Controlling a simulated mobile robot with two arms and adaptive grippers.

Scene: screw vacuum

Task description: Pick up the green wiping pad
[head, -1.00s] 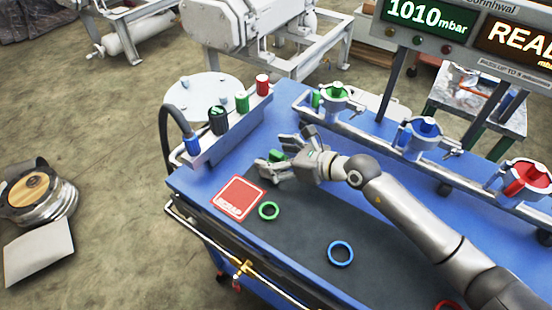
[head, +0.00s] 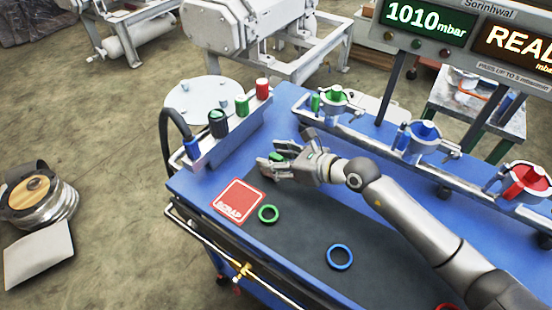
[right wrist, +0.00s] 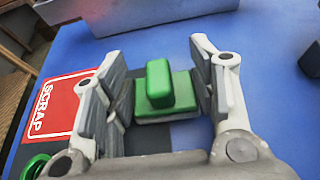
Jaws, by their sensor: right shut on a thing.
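The green wiping pad (right wrist: 158,88) has a flat base with a raised block as its handle. It is between the two fingers of my right gripper (right wrist: 160,95) in the right wrist view, and the fingers are shut on it. In the head view, my right gripper (head: 271,162) is low over the far left part of the table, and only a bit of the green pad (head: 276,156) shows between its fingers. The pad appears to be at the table surface. My left gripper is not in view.
A red scrap mat (head: 238,200), a green ring (head: 268,213) and a blue ring (head: 340,257) lie in front of the gripper. A rack with colored caps (head: 242,104) stands behind left. A rail with clamped fittings (head: 421,137) runs along the back right.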

